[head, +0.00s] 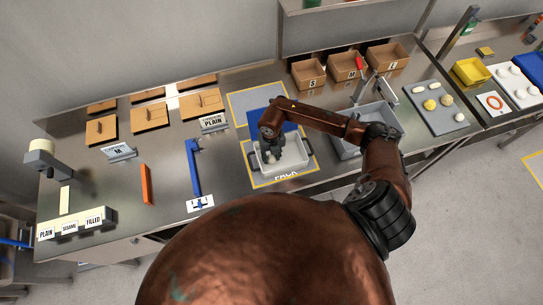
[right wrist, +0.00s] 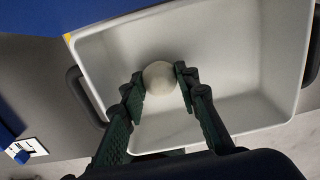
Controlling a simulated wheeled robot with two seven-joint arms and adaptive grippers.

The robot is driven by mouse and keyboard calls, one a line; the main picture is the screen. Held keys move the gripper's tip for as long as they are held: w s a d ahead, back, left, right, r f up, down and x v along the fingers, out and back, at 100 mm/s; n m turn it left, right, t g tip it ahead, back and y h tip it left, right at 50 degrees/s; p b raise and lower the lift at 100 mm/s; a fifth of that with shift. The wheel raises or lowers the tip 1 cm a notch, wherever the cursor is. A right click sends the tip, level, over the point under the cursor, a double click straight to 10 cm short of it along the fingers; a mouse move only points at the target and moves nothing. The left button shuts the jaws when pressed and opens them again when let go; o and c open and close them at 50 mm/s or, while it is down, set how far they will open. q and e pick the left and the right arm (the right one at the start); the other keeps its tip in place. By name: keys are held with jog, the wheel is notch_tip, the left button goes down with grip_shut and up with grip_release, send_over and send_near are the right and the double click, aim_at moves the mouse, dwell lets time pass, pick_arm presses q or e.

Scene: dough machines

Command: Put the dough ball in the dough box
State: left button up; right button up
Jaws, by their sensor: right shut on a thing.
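The dough box (head: 294,153) is a white, open-topped tray with dark handles on its two ends, standing on the steel counter in the middle of the head view. It fills much of the right wrist view (right wrist: 250,40). My right gripper (head: 271,154) reaches down over the box. In the right wrist view its two dark green fingers hold the round, pale dough ball (right wrist: 159,77) between their tips. The ball shows against the inside of the box; I cannot tell whether it touches the box floor. My left gripper is not in view.
A grey bin (head: 345,142) stands right of the box, partly behind my arm. A tray (head: 443,120) with dough pieces lies farther right. A blue stand (head: 194,170) and an orange bar (head: 146,183) are on the left. Cardboard boxes (head: 346,66) line the back.

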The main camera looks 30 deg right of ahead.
aim_at(272, 157)
jog(key=shift+f, duration=0.25)
jog(key=shift+f, duration=0.1)
jog(key=o, duration=0.7)
jog(key=shift+f, duration=0.1)
jog(key=shift+c, duration=0.2)
jog(key=o, duration=0.5)
jog(key=shift+c, duration=0.2)
jog(key=shift+r, duration=0.3)
notch_tip(272, 157, up, 12)
jog(key=b, duration=0.2)
